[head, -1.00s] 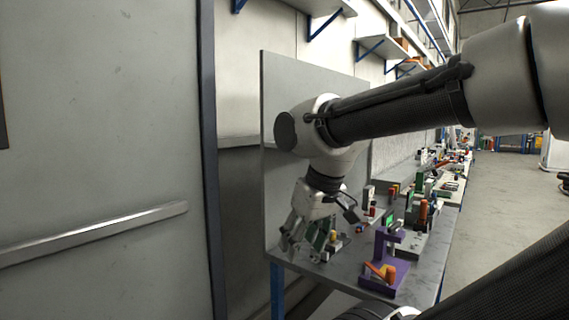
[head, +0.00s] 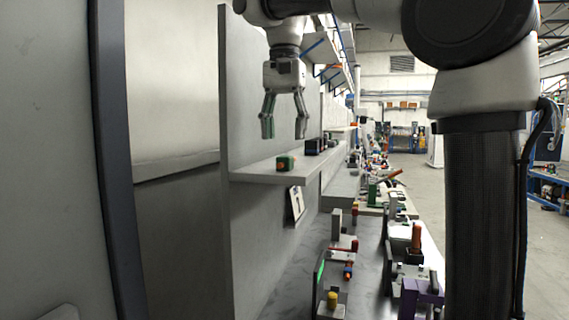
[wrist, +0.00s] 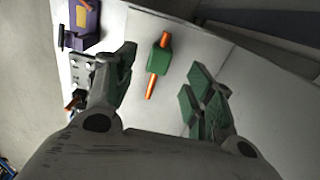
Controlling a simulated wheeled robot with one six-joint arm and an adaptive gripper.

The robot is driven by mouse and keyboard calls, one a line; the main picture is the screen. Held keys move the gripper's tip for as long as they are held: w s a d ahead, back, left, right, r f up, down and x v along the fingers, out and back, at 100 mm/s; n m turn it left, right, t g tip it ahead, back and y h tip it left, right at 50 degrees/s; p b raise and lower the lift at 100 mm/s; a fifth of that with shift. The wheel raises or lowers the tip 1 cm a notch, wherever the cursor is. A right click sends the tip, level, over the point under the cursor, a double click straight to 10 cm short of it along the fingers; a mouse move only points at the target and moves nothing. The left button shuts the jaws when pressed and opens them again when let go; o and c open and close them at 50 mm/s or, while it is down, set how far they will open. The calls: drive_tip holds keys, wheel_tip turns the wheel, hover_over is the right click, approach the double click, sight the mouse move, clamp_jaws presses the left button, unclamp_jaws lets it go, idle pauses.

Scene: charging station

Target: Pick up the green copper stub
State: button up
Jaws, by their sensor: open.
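The green copper stub (head: 285,162) is a small green block with an orange rod. It lies near the front end of the grey shelf (head: 262,175). In the wrist view the stub (wrist: 159,61) shows its orange rod sticking out at both ends of the green body. My gripper (head: 284,128) points down above the shelf, over the stub and clear of it. Its green-padded fingers are spread and empty. In the wrist view the stub appears in the gap between the fingers of my gripper (wrist: 160,82), beyond the tips.
Dark blocks (head: 314,146) sit farther back on the shelf. A grey upright panel (head: 238,110) stands along the shelf's left. A tag marked 7 (head: 297,203) hangs below. The lower bench holds a purple fixture (head: 420,297), also in the wrist view (wrist: 82,24), and several other parts.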

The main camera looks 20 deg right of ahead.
sight(284, 156)
wheel_tip(284, 156, down, 5)
drive_tip(key=shift+s+f, duration=0.1)
drive_tip(key=c, duration=1.1)
